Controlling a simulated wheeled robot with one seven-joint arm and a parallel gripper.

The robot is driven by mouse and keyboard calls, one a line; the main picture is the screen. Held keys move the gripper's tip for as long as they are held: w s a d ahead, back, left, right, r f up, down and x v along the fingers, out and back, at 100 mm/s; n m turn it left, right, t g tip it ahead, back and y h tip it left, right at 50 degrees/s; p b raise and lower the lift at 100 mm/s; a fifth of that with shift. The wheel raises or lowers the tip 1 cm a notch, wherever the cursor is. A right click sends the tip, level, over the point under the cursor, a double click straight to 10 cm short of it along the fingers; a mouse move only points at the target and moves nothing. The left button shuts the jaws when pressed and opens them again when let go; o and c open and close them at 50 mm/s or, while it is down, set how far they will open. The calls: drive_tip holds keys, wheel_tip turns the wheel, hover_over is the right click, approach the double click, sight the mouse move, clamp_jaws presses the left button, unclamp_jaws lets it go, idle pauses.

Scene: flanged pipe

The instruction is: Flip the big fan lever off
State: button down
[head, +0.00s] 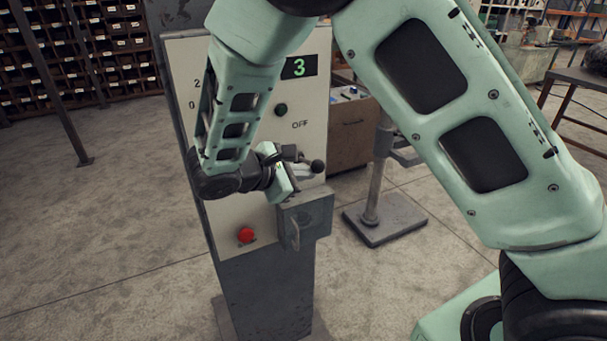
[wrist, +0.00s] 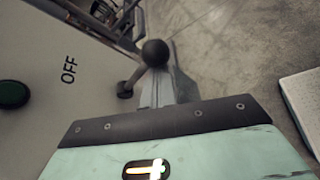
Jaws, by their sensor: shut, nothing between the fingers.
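The lever shows in the head view as a black ball knob (head: 318,166) on the right side of the panel, below the printed OFF label (head: 300,124). In the wrist view the knob (wrist: 155,53) stands out from the panel on a short shaft. The OFF label (wrist: 69,70) lies to its left there. My gripper (head: 307,172) is shut and empty, close beside the knob in the head view. I cannot tell whether the fingers touch the lever. My wrist and gripper hide part of the panel around the lever's base.
The panel (head: 225,215) has a green "3" display (head: 299,67), a dark round button (head: 281,109) and a red button (head: 246,235). A grey box (head: 312,212) juts out just below my gripper. A metal stand (head: 385,218) is to the right.

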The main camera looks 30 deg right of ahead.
drive_tip(key=shift+w+r, duration=0.25)
drive_tip(key=shift+r, duration=0.65)
wheel_tip(320, 180, down, 5)
drive_tip(key=b, duration=0.3)
drive_tip(key=w+r+b+v, duration=0.1)
drive_tip(key=w+b+v, duration=0.1)
drive_tip(key=v, duration=0.8)
drive_tip(key=shift+a+r+b, duration=0.25)
drive_tip(key=shift+a+b, duration=0.1)
drive_tip(key=s+f+m+g+y+b, duration=0.1)
drive_tip(key=s+y, duration=0.3)
drive_tip(key=s, duration=0.5)
drive_tip(key=s+a+f+m+g+y+b, duration=0.1)
drive_tip(key=s+f+m+y, duration=0.2)
drive_tip(key=s, duration=0.6)
drive_tip(key=s+a+f+m+g+y+b, duration=0.1)
drive_tip(key=s+f+m+y, duration=0.2)
drive_tip(key=s+y, duration=0.3)
drive_tip(key=s+f, duration=0.1)
drive_tip(key=s, duration=0.2)
drive_tip(key=shift+f, duration=0.15)
